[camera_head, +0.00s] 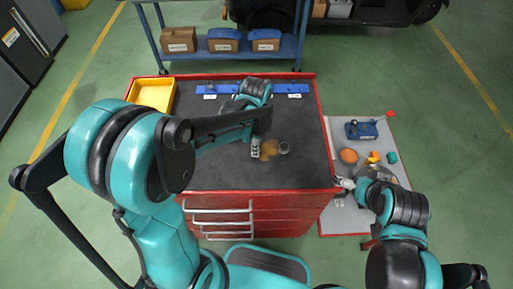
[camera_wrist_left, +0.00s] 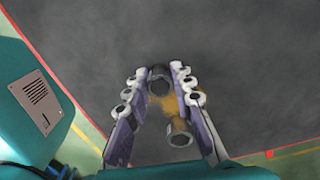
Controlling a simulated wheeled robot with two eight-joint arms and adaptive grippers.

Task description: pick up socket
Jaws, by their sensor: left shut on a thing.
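A small dark grey socket (camera_wrist_left: 158,82) sits between the fingertips of my left gripper (camera_wrist_left: 156,78) in the left wrist view. The fingers are shut on it, low over the dark worktop. My left gripper (camera_head: 256,148) also shows in the head view, beside a brown stain; the held socket is hard to make out there. A second socket (camera_head: 284,148) stands on the worktop just right of the stain; it also shows in the left wrist view (camera_wrist_left: 181,138). My right gripper (camera_head: 344,183) is at the right edge of the cabinet, too small to read.
The red tool cabinet (camera_head: 262,213) has a dark top. At its back are a yellow bin (camera_head: 153,94) and blue rails (camera_head: 291,88) with white labels. A grey mat (camera_head: 345,222) with several loose items lies on the right. The worktop's front is clear.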

